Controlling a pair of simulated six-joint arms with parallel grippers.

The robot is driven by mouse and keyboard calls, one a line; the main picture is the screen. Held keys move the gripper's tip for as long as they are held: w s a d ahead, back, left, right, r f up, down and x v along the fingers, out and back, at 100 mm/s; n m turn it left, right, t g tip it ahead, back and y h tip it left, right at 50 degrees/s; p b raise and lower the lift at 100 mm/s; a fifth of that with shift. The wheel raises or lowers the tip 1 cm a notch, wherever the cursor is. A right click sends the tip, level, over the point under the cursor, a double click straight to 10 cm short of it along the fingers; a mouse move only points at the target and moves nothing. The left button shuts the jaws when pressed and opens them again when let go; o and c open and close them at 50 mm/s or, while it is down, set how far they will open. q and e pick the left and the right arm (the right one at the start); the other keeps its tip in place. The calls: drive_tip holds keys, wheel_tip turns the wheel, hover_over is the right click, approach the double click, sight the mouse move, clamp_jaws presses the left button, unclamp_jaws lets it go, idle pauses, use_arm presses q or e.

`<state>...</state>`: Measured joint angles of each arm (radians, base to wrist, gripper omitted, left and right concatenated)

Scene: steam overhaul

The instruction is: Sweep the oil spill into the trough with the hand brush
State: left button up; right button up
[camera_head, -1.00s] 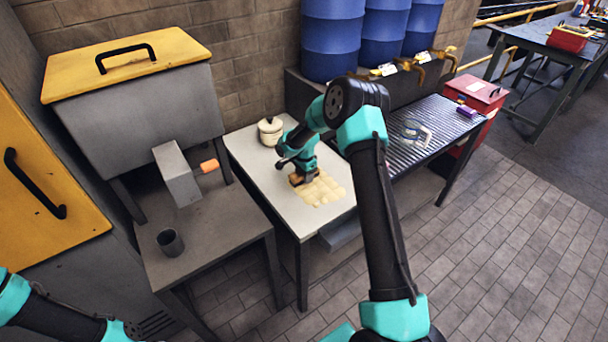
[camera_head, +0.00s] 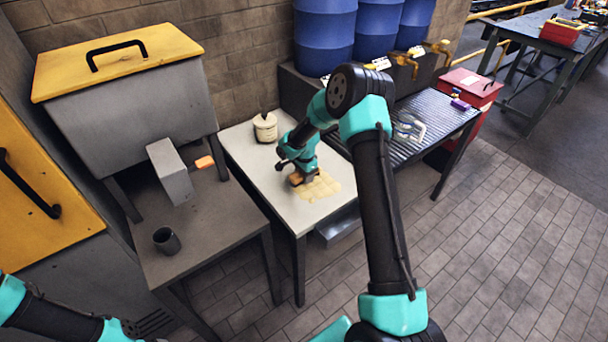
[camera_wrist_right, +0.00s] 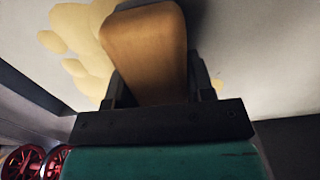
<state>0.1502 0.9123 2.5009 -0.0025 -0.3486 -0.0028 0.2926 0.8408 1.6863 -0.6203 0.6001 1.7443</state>
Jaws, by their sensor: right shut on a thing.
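The oil spill (camera_head: 322,188) is a pale yellow patch near the front edge of the white-topped table. My right gripper (camera_head: 301,175) is low over the spill's left side, shut on the wooden hand brush (camera_head: 299,179). In the right wrist view the brush (camera_wrist_right: 147,45) is a tan block between the fingers, with spill blobs (camera_wrist_right: 75,25) beside it; its bristles are hidden. The grey metal trough (camera_head: 340,229) hangs below the table's front edge. Of my left arm only links show at the lower left; its gripper is out of view.
A cream pot (camera_head: 265,128) stands at the table's back left. A grey side table with a dark cup (camera_head: 166,241) is to the left. A ribbed drain bench (camera_head: 440,118) adjoins on the right, under blue barrels (camera_head: 324,35).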

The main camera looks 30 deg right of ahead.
sight(324, 200)
drive_tip(key=shift+s, duration=1.5)
drive_tip(key=shift+s+d, duration=0.1)
drive_tip(key=shift+s+r, duration=0.1)
drive_tip(key=shift+s, duration=1.2)
drive_tip(key=shift+s+d, duration=0.1)
drive_tip(key=shift+s, duration=1.4)
drive_tip(key=shift+s+d+f, duration=0.1)
drive_tip(key=shift+s+f, duration=0.1)
drive_tip(key=shift+s, duration=0.75)
drive_tip(key=shift+s+f, duration=0.15)
drive_tip(key=shift+s, duration=0.5)
drive_tip(key=shift+c, duration=0.3)
